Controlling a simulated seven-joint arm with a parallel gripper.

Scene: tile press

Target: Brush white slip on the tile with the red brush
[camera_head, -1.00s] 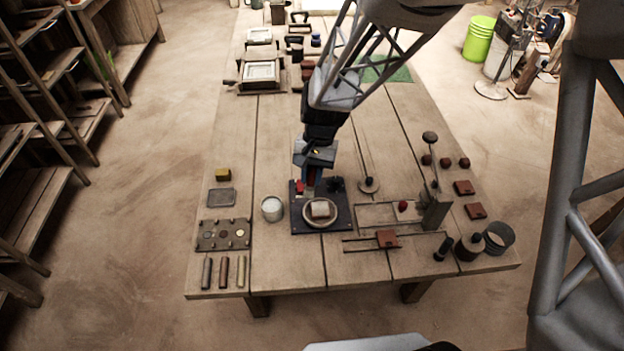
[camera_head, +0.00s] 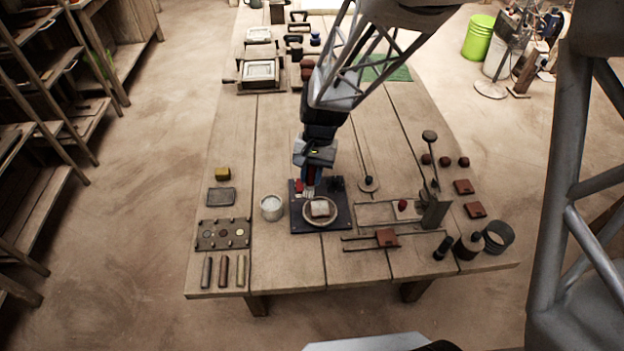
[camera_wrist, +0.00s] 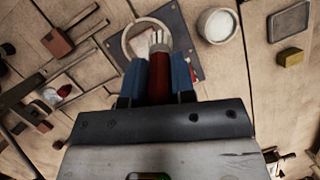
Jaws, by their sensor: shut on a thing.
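My gripper (camera_head: 312,172) is shut on the red brush (camera_wrist: 160,72), which points down with its pale bristles away from the jaws. The small pale tile (camera_head: 320,208) sits on a round plate (camera_head: 307,217) on a dark board (camera_head: 342,225). The brush is above the far part of the board, behind and slightly left of the tile in the head view. In the wrist view the bristles overlap the plate (camera_wrist: 128,40) and partly hide the tile. Contact cannot be told. A white-filled cup (camera_head: 271,208) stands left of the board; it also shows in the wrist view (camera_wrist: 217,25).
A red piece (camera_head: 298,186) and a dark piece (camera_head: 337,184) are at the board's far edge. A peg board (camera_head: 223,234) lies left. Bare tabletop lies behind the cup.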

